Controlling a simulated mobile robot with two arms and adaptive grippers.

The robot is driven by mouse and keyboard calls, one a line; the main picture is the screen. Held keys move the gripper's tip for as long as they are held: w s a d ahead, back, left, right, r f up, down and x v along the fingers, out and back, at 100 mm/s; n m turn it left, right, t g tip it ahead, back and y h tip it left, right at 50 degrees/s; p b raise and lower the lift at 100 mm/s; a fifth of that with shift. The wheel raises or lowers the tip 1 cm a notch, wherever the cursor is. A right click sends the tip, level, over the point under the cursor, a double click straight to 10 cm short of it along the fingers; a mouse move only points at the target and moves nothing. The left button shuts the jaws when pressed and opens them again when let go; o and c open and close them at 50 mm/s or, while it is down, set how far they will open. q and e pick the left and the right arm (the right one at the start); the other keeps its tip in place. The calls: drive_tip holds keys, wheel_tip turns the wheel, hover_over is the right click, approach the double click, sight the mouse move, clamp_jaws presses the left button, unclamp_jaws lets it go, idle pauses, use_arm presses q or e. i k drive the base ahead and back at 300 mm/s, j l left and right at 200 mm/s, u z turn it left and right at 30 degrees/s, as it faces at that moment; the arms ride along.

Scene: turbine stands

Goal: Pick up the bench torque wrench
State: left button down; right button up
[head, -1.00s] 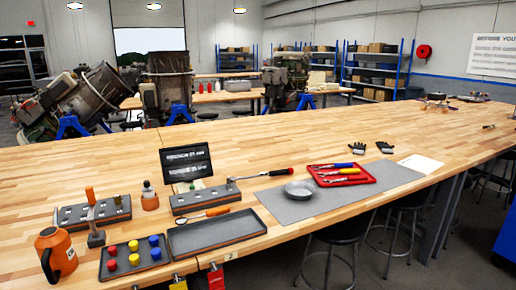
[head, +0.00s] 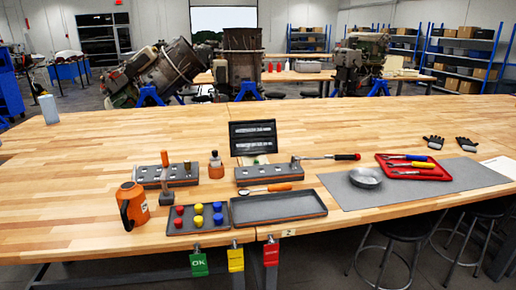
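A long wrench with a silver shaft and a black-and-red grip, seemingly the torque wrench (head: 328,157), lies toward the middle of the wooden bench (head: 120,130). Its head end is at the right end of a grey block with holes (head: 268,174), and its grip points right. I cannot tell whether its head rests on the block. A shorter tool with an orange handle (head: 266,188) lies just in front of the block. Neither of my grippers is in view.
An empty grey tray (head: 279,206), a tray of coloured knobs (head: 197,218) and an orange jug (head: 132,206) are in front. A metal bowl (head: 365,177) and red tool tray (head: 412,168) are right.

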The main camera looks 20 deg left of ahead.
sight(349, 157)
drive_tip(key=i+l+u, duration=0.15)
drive_tip(key=i, duration=0.55)
drive_tip(key=i+l+u, duration=0.25)
drive_tip(key=l, duration=0.4)
drive_tip(key=i+l+u, duration=0.1)
drive_tip(key=i+l, duration=0.15)
drive_tip(key=i+l+u, duration=0.15)
drive_tip(key=l, duration=0.3)
drive_tip(key=i+l+u, duration=0.1)
drive_tip(key=l, duration=0.25)
drive_tip(key=l+u, duration=0.1)
drive_tip(key=l, duration=0.4)
drive_tip(key=k+l+u, duration=0.1)
drive_tip(key=l, duration=0.4)
drive_tip(key=l+u, duration=0.1)
drive_tip(key=l, duration=0.4)
drive_tip(key=k+l+u, duration=0.1)
drive_tip(key=l, duration=0.35)
drive_tip(key=k+l+u, duration=0.1)
drive_tip(key=l, duration=0.4)
drive_tip(key=k+l+u, duration=0.1)
drive_tip(key=l, duration=0.35)
